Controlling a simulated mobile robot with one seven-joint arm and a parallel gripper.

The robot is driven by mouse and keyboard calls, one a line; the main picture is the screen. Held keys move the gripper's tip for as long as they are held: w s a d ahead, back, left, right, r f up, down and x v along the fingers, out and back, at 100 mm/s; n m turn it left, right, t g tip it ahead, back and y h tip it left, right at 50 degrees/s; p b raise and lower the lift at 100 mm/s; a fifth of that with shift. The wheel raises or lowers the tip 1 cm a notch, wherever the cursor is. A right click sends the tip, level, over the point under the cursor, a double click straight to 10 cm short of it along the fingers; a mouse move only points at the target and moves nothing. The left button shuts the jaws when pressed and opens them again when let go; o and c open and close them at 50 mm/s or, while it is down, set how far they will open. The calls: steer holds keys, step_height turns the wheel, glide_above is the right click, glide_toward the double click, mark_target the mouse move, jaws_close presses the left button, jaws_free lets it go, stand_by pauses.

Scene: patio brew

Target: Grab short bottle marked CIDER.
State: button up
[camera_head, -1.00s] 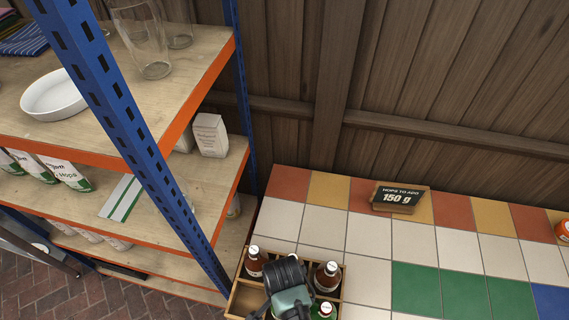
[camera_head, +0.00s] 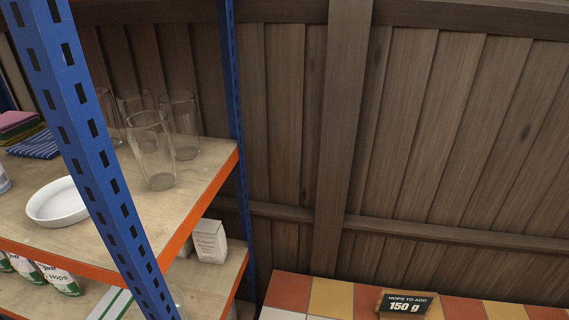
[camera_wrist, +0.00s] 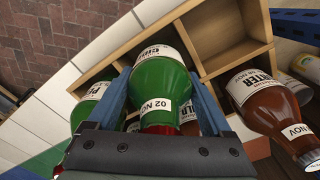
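In the wrist view, a green bottle (camera_wrist: 160,82) with a red cap and a white "02 NOV" tag sits between the two blue fingers of my gripper (camera_wrist: 161,95). The fingers flank it closely on both sides and appear shut on it. Its cap is close to my palm. Its main label is upside down and foreshortened, and I cannot read it surely. The wooden crate (camera_wrist: 150,12) lies below and behind it; I cannot tell whether the bottle is clear of it. The gripper and crate are out of the head view.
A brown PORTER bottle (camera_wrist: 262,100) is at the right of the wrist view. Another green bottle (camera_wrist: 97,92) is at the left, with a brown one partly hidden. The head view shows a shelf rack (camera_head: 105,150) with glasses (camera_head: 152,150) and a "150 g" sign (camera_head: 405,303).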

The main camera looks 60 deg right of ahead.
jaws_close()
steer(key=shift+r, duration=0.15)
